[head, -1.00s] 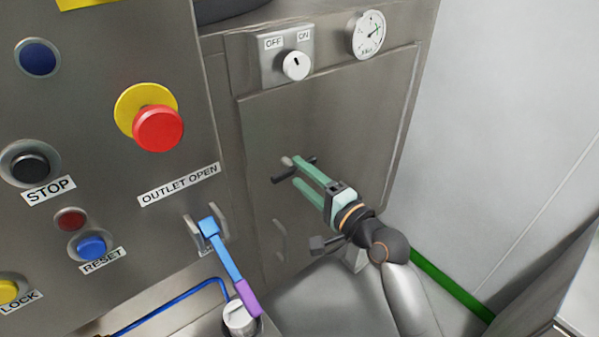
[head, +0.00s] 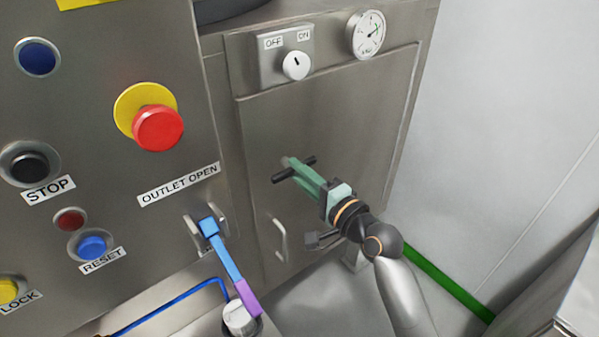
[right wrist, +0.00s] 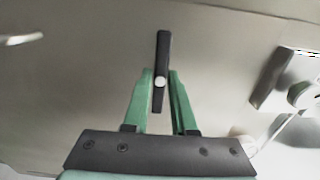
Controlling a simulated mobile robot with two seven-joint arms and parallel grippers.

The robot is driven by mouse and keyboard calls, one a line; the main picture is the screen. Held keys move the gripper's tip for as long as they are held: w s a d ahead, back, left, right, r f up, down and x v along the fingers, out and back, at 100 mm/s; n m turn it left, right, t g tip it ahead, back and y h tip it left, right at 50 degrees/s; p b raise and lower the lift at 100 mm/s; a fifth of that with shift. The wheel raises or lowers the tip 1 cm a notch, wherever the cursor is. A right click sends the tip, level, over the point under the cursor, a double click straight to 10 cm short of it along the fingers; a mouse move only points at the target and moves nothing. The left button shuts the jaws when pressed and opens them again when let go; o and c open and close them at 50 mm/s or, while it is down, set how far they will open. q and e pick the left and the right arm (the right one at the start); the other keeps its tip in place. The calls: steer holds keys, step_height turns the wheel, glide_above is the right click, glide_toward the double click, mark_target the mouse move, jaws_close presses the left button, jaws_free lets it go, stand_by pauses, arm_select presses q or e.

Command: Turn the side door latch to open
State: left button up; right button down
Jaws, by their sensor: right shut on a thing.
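The side door (head: 340,120) is a grey metal panel and looks closed. Its latch (head: 307,162) is a short black bar with a light hub, set on the door's left part. My right gripper (head: 293,165) reaches in from the lower right with its green fingers shut on the latch. In the right wrist view the latch (right wrist: 162,55) stands lengthwise between the fingertips (right wrist: 161,80), one finger on each side of it. The fingers hide part of the latch in the head view. My left gripper is not in view.
A pale door handle (head: 281,240) sits below the latch. An OFF/ON switch (head: 296,65) and a gauge (head: 366,35) are above the door. A blue and purple lever (head: 228,262) and a red emergency button (head: 158,128) are to the left.

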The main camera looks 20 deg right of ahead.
arm_select(q)
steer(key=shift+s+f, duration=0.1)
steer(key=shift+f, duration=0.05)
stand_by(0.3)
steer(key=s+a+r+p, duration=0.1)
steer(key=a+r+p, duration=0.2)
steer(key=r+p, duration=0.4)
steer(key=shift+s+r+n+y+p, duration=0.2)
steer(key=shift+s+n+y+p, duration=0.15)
steer(key=shift+p, duration=1.15)
arm_select(e)
steer(key=shift+n, duration=8.8)
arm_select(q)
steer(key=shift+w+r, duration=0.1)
arm_select(e)
steer(key=shift+n, duration=0.3)
